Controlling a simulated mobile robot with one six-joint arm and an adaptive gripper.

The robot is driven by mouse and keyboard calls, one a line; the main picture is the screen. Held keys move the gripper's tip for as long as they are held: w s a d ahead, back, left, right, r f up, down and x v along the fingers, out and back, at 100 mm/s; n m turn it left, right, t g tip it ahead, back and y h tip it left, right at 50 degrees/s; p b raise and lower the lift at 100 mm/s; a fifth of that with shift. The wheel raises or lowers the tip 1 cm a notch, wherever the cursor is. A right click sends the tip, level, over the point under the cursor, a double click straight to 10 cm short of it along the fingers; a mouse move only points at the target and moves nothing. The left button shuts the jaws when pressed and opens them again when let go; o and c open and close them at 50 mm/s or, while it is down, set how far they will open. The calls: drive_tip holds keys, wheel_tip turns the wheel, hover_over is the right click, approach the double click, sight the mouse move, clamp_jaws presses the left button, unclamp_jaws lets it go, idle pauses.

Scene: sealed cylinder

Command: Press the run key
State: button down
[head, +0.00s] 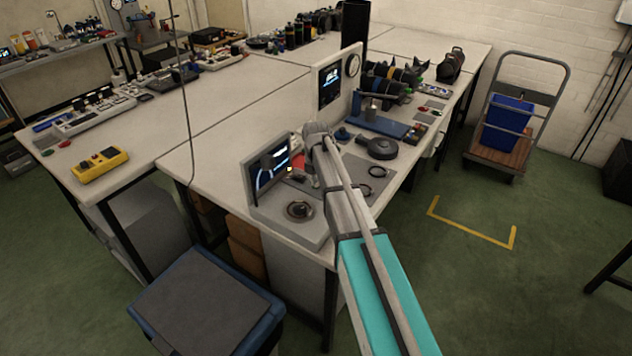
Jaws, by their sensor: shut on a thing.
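A light grey console (312,240) stands at the near corner of the right bench. It has a tilted dark screen (265,172) with blue-white graphics and a round dark fitting (300,210) on its front deck. Small red and yellow spots show just right of the screen; I cannot tell whether one is the run key. My arm reaches in from the lower right and bends down beside the screen. My gripper (309,167) is at its end, small and partly hidden by the arm. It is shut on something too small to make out. Contact with the console cannot be told.
A grey mat (352,189) with dark rings and a round black part (382,148) lie behind the arm. A blue-rimmed bin (262,335) stands in front.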

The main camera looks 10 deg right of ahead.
wheel_tip(320, 180, up, 14)
drive_tip(key=p, duration=1.3)
drive_tip(key=shift+f, duration=0.15)
drive_tip(key=shift+w, duration=0.1)
idle(0.6)
drive_tip(key=s+d+m, duration=0.1)
drive_tip(key=s+m, duration=2.5)
drive_tip(key=m, duration=0.1)
drive_tip(key=shift+s, duration=0.4)
idle(0.3)
